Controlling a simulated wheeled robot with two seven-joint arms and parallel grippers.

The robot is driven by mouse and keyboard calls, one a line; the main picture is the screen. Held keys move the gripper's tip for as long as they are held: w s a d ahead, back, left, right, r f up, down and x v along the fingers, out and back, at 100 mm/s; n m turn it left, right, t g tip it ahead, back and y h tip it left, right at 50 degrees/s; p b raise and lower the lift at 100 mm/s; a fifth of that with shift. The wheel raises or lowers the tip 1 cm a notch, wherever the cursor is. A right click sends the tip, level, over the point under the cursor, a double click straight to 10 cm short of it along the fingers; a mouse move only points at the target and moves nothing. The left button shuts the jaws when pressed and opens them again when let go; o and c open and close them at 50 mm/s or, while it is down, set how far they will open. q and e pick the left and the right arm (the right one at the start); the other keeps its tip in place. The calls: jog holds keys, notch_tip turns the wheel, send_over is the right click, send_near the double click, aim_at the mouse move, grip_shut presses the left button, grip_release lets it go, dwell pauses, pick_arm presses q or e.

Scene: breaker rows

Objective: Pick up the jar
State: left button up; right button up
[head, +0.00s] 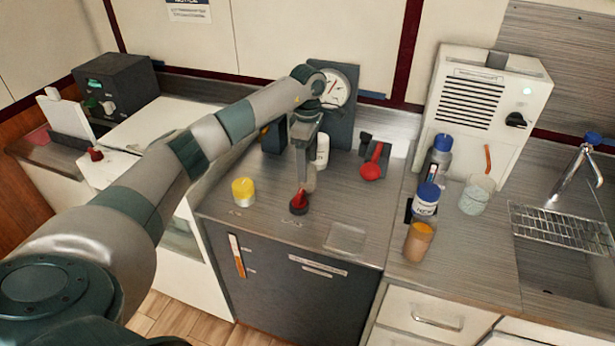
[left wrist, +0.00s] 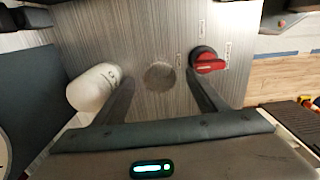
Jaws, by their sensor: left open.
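A white jar with a blue lid (head: 427,200) stands upright on the right-hand counter in the head view. A clear container with orange contents (head: 418,242) stands just in front of it. My left gripper (head: 306,182) is well to the left of both, pointing down over the left counter by a red knob (head: 298,202). In the left wrist view the gripper (left wrist: 160,92) has its fingers apart, with nothing held between them. A white cylindrical container (left wrist: 92,88) lies beside one finger; it also shows behind the gripper in the head view (head: 322,150).
A grey bottle with a blue cap (head: 438,157) and a glass beaker (head: 477,195) stand near the jar. A yellow cylinder (head: 243,190) and a red-handled switch (head: 372,165) are on the left counter. A sink rack (head: 560,228) is at right.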

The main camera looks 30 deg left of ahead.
pick_arm(q)
jog(key=shift+f, duration=0.35)
jog(key=shift+f+p, duration=0.65)
jog(key=shift+p, duration=0.1)
notch_tip(320, 180, down, 3)
jog(key=shift+p, duration=0.75)
jog(key=shift+f, duration=0.45)
jog(key=c, duration=1.1)
jog(key=shift+r, duration=0.1)
jog(key=shift+c, duration=0.2)
